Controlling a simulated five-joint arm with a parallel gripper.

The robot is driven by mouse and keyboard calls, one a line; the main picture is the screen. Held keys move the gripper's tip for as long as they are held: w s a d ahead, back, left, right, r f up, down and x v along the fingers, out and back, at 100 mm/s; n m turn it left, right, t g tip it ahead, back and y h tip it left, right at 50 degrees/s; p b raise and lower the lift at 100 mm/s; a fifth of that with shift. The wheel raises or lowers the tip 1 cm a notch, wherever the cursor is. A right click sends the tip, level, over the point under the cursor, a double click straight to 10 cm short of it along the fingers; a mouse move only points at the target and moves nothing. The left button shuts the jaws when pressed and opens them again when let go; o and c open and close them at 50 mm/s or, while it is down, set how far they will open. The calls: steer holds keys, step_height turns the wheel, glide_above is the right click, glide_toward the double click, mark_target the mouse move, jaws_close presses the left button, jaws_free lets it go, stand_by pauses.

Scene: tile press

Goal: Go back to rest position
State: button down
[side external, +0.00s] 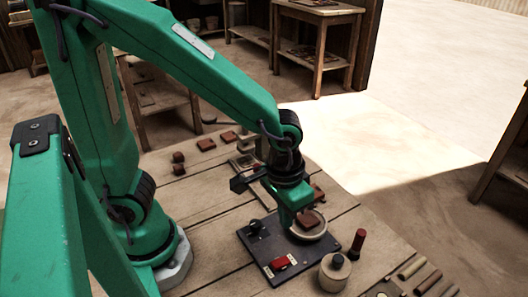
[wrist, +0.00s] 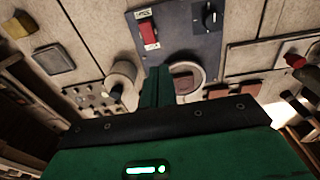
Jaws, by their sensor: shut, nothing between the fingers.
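My gripper (side external: 289,222) is shut and empty. It points down over the dark control panel (side external: 262,247), close beside a pale round dish (side external: 318,236) with a reddish-brown tile (side external: 307,219) on it. In the wrist view my closed green fingers (wrist: 157,84) show just left of the dish (wrist: 200,80) and its tile (wrist: 183,81). Whether the fingertips touch anything there is unclear. The panel (wrist: 182,40) carries a red switch (wrist: 149,35) and a black knob (wrist: 210,16).
A lidded pale jar (side external: 334,274) and a dark red-handled tool (side external: 357,243) stand right of the panel. Small brown tiles (side external: 206,144) lie at the table's back. A frame-like tool (side external: 246,183) lies behind the panel. The table's front left planks are clear.

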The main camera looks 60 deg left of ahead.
steer(key=s+a+r+t, duration=0.3)
steer(key=a+r+t, duration=0.1)
steer(key=a+r, duration=0.8)
steer(key=shift+s+a+r+t, duration=0.2)
steer(key=shift+s+a+t, duration=0.2)
steer(key=shift+a, duration=0.6)
